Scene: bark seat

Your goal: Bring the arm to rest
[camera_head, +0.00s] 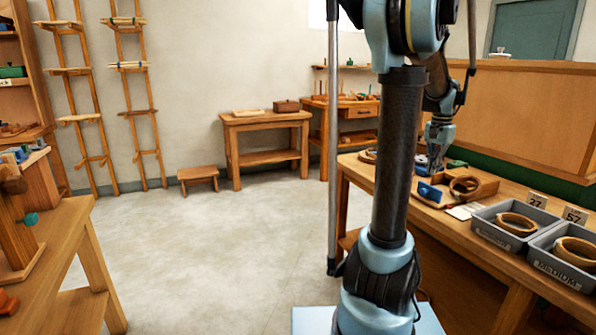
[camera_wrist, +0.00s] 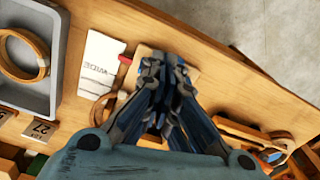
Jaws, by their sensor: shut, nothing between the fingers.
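My gripper (camera_wrist: 165,68) is shut and empty in the wrist view, its fingers together above the wooden workbench (camera_wrist: 210,50). In the head view my gripper (camera_head: 432,168) is low over the right-hand workbench (camera_head: 352,168), beside a wooden holder (camera_head: 487,187) with a bark ring (camera_head: 465,187). The arm is bent, reaching behind my own column. Whether the fingertips touch anything below cannot be told.
Grey bins (camera_head: 488,228) with bark rings (camera_head: 518,224) stand on the bench at right, near number tags (camera_head: 537,199). A white card (camera_wrist: 100,62) lies close to the fingers. A blue item (camera_head: 430,192) is near the gripper. The floor (camera_head: 230,240) at left is clear.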

